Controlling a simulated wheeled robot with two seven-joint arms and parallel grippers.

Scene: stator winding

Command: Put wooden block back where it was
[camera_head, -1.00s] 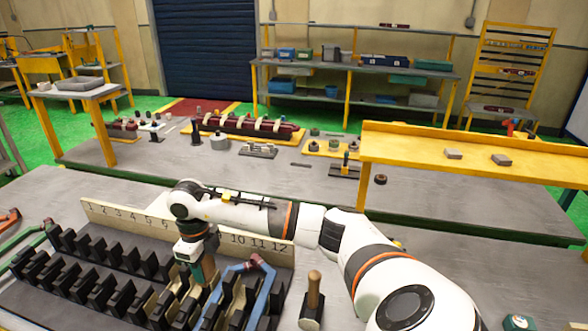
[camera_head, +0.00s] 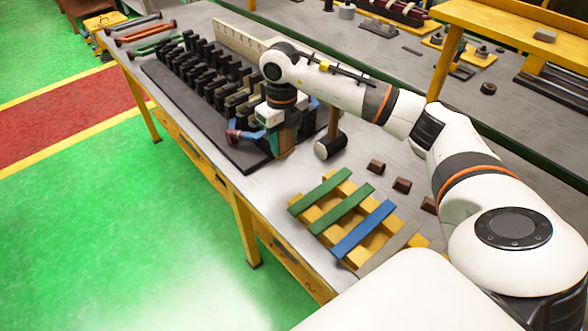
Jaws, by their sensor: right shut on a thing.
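My right gripper (camera_head: 283,137) points down at the near right end of the black slotted rack (camera_head: 240,155). It is shut on a brown wooden block (camera_head: 287,145), which shows partly between its fingers. Beside the gripper, a bent coil piece with blue and dark red parts (camera_head: 243,135) lies at the rack's end. I cannot tell whether the block touches the rack or table. My left gripper is not in view.
A mallet (camera_head: 331,148) stands right of the gripper. Several small brown blocks (camera_head: 402,185) lie on the table. A yellow rack with green and blue strips (camera_head: 352,215) sits near the front edge. Red and green coils (camera_head: 137,30) lie at the far left.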

